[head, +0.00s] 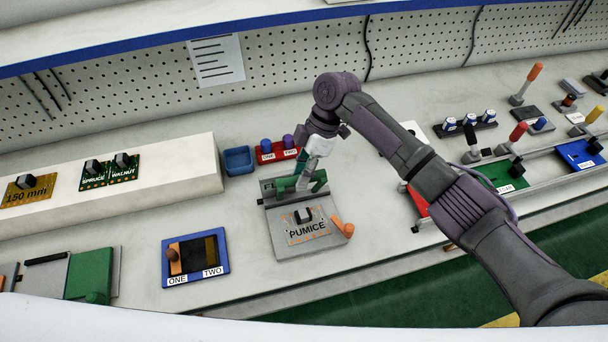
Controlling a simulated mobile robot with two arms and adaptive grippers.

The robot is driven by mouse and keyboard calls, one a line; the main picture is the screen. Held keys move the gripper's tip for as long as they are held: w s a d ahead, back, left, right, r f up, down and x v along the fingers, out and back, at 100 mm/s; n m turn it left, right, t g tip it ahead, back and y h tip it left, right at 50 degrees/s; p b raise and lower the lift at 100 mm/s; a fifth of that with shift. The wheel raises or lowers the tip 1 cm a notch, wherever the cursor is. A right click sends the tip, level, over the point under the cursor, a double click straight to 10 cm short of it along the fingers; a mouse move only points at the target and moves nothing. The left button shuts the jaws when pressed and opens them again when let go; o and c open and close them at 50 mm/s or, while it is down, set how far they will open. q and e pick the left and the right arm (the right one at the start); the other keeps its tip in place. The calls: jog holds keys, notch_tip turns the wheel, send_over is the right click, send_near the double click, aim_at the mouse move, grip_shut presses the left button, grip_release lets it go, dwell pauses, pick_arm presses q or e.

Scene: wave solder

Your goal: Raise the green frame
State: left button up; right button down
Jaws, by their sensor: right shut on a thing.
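The green frame (285,187) is at the back of a grey fixture (291,250) in the middle of the bench. The gripper hides part of the frame, and the fingertips are hard to make out. My left gripper is out of view.
An orange-brown knob (348,230) sticks out at the fixture's right. A blue tray (195,258) lies to the left. My right arm covers part of the bench at right.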

jog(key=shift+w+f, duration=0.25)
jog(key=shift+w, duration=0.05)
jog(key=c, duration=1.1)
grip_release()
jog(key=shift+w, duration=0.1)
jog(key=shift+c, duration=0.2)
jog(key=shift+o, duration=1.1)
jog(key=shift+w+a+f, duration=0.15)
jog(key=shift+w+a, duration=0.05)
jog(key=shift+w, duration=0.1)
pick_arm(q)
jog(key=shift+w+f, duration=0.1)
pick_arm(e)
jog(key=shift+r, duration=0.2)
